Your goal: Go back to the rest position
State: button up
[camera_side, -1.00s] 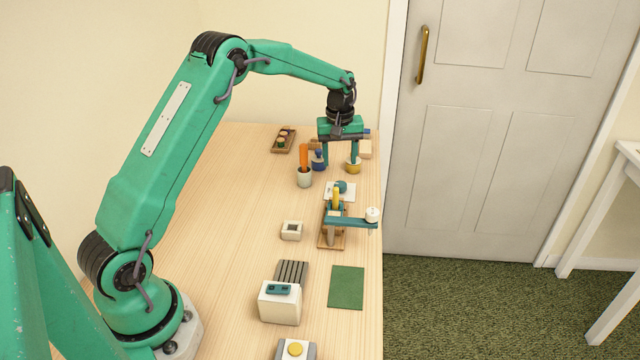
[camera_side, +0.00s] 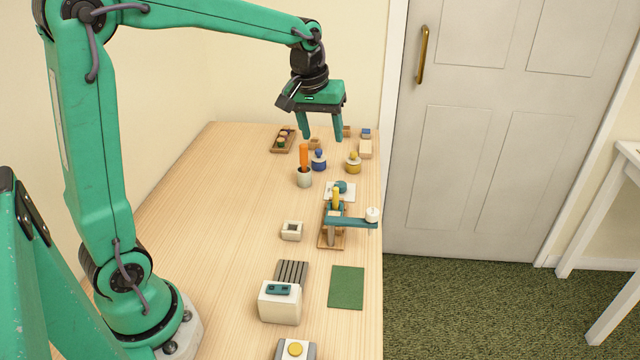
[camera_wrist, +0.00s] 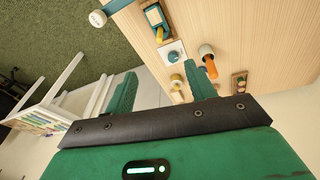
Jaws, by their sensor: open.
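My gripper (camera_side: 321,136) is open and empty, raised above the far part of the wooden table (camera_side: 215,215). In the wrist view its two green fingers stand wide apart (camera_wrist: 162,92). A blue pot (camera_side: 319,162) and a yellow pot (camera_side: 353,164) stand below the fingers, apart from them. A white cup (camera_side: 304,180) with an orange stick (camera_side: 303,157) stands to the left of the blue pot; the orange stick also shows in the wrist view (camera_wrist: 211,68).
A teal lever device (camera_side: 346,222) stands mid-table on a wooden base. Nearer are a small white box (camera_side: 291,231), a white unit (camera_side: 280,303) with a grey ribbed ramp, and a green mat (camera_side: 347,288). A wooden tray (camera_side: 283,141) lies at the back. The left side is clear.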

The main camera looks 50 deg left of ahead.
jog(key=s+d+m+t, duration=0.1)
jog(key=s+d+m, duration=0.2)
jog(key=s, duration=0.7)
jog(key=s+d+m+t, duration=0.1)
jog(key=s+d+m, duration=0.2)
jog(key=s, duration=0.8)
jog(key=shift+r+m+t, duration=0.25)
jog(key=shift+m+t, duration=0.05)
jog(key=shift+t, duration=0.1)
